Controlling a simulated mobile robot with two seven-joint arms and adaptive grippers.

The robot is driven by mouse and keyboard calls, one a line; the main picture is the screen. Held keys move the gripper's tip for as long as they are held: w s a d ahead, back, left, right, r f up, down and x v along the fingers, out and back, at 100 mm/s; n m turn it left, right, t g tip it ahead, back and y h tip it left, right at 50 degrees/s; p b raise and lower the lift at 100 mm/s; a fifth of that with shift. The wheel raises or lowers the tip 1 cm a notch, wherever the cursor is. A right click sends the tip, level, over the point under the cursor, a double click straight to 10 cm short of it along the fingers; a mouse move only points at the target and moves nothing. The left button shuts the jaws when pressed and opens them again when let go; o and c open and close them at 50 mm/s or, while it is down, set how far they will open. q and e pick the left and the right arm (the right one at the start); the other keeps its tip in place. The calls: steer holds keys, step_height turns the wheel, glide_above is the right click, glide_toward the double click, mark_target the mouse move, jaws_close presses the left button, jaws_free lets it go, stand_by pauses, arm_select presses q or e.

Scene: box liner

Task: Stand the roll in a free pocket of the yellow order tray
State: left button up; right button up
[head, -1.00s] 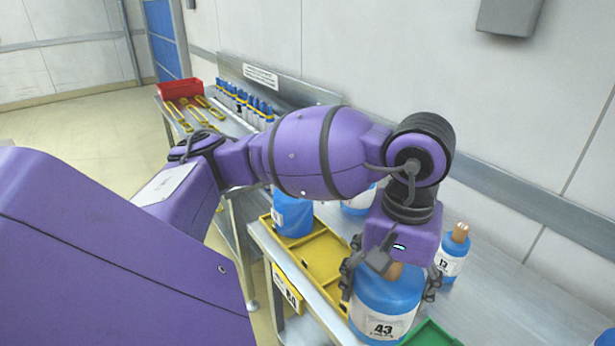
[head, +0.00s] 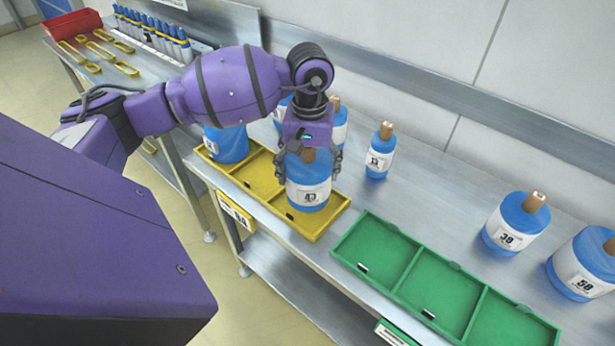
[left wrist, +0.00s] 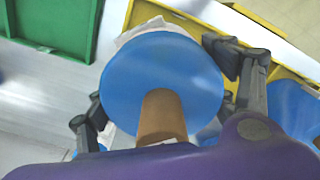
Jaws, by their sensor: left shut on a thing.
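The roll labelled 43 (head: 308,184) is blue with a white label and a brown core. It is upright in my left gripper (head: 308,160), whose fingers are closed around its sides. The roll is over the right-hand pocket of the yellow order tray (head: 318,229); I cannot tell whether its base touches the pocket floor. The tray's left pocket holds another blue roll (head: 227,144); the middle pocket looks empty. In the left wrist view, the held roll's blue top (left wrist: 150,75) lies between the fingers, and the yellow tray (left wrist: 200,8) shows beyond it. My right gripper is not in view.
A green tray (head: 412,262) with empty pockets lies to the right on the metal table. Small roll 13 (head: 380,152), roll 30 (head: 516,223) and roll 50 (head: 585,265) stand behind. Another roll (head: 339,126) stands close behind the gripper. A red bin (head: 75,30) is far left.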

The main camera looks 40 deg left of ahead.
arm_select(q)
steer(key=shift+w+a+f, duration=0.25)
steer(key=shift+a+f, duration=0.05)
steer(key=shift+f, duration=1.55)
steer(key=shift+f, duration=0.15)
steer(key=o, duration=2.1)
steer(key=shift+f, duration=0.1)
step_height(320, 180, up, 12)
steer(key=shift+r, duration=0.15)
